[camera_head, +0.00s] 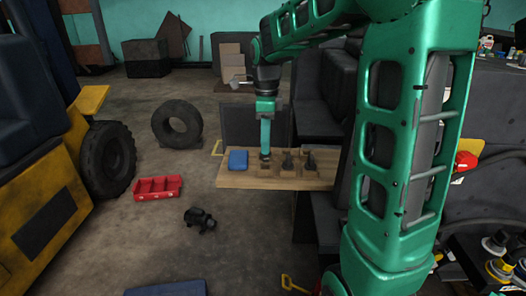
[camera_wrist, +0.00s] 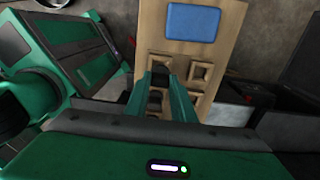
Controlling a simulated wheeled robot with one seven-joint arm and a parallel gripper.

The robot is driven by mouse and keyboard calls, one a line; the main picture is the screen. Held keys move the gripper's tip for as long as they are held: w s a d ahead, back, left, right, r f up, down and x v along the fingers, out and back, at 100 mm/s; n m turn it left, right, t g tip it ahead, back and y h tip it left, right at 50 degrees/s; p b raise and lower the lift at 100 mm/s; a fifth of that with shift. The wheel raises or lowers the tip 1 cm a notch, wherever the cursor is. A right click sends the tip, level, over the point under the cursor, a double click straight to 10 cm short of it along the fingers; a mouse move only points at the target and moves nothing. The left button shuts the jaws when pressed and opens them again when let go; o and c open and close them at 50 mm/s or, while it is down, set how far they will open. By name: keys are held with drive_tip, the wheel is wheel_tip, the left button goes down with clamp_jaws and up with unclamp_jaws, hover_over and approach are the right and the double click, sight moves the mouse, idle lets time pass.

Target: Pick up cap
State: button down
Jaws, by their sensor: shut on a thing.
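My gripper (camera_head: 265,156) points down over the wooden board (camera_head: 235,180), just right of the blue block there. In the wrist view its two green fingers (camera_wrist: 160,80) are close together, with a small dark thing, seemingly the cap (camera_wrist: 156,97), between them. The fingers hide much of it, so its shape and whether it touches the board are unclear. The board (camera_wrist: 152,22) has square wooden frames, one of them empty (camera_wrist: 200,73) to the right of the fingers.
The blue block (camera_head: 238,160) lies at the board's left end. Dark upright parts (camera_head: 287,161) stand in frames right of my gripper. A red tray (camera_head: 157,188), a tyre (camera_head: 177,124) and a black part (camera_head: 201,220) are on the floor. A yellow forklift (camera_head: 45,200) is at left.

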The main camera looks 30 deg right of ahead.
drive_tip(key=s+a+r, duration=0.4)
drive_tip(key=a+r, duration=0.3)
drive_tip(key=a, duration=0.3)
drive_tip(key=shift+s+a, duration=0.3)
drive_tip(key=shift+a, duration=0.1)
drive_tip(key=shift+s, duration=0.1)
